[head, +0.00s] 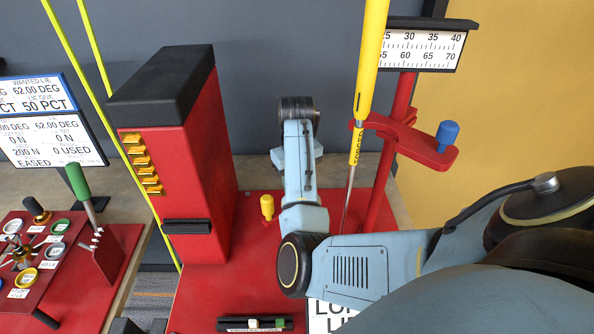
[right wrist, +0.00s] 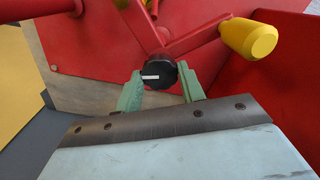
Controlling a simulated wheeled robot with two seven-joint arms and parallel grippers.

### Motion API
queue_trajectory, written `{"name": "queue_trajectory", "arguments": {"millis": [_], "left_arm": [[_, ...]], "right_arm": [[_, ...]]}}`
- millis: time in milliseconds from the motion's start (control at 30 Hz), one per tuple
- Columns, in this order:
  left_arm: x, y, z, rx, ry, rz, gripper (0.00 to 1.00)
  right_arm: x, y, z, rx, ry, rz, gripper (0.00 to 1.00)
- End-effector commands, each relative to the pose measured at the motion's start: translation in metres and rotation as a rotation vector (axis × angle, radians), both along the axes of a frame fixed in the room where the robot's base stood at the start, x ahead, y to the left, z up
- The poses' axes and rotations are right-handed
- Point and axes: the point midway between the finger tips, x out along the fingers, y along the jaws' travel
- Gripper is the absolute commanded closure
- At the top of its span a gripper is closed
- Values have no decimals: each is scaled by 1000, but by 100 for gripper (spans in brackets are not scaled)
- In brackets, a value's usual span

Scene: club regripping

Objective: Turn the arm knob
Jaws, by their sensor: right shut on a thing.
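A round black knob (right wrist: 157,75) with a white mark sits at the joint of red metal arms in the right wrist view. The white mark lies nearly level. My right gripper (right wrist: 161,90) has its green fingers on either side of the knob and is shut on it. In the head view my right arm comes in from the right and bends away toward the red machine; its fingers and the black knob are hidden there. My left gripper is not in view.
A yellow handle (right wrist: 248,38) sticks out beside the knob. A yellow-gripped club (head: 369,70) stands in front of a scale (head: 423,48). A red bracket (head: 410,140) carries a blue knob (head: 447,133). A tall red box (head: 185,150) stands left of my arm.

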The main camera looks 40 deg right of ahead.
Motion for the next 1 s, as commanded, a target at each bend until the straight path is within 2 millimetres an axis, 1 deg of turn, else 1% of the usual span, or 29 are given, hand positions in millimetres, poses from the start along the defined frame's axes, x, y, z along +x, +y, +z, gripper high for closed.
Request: {"name": "queue_trajectory", "arguments": {"millis": [1000], "left_arm": [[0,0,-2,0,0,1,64]], "right_arm": [[1,0,2,-3,-6,961,84]]}}
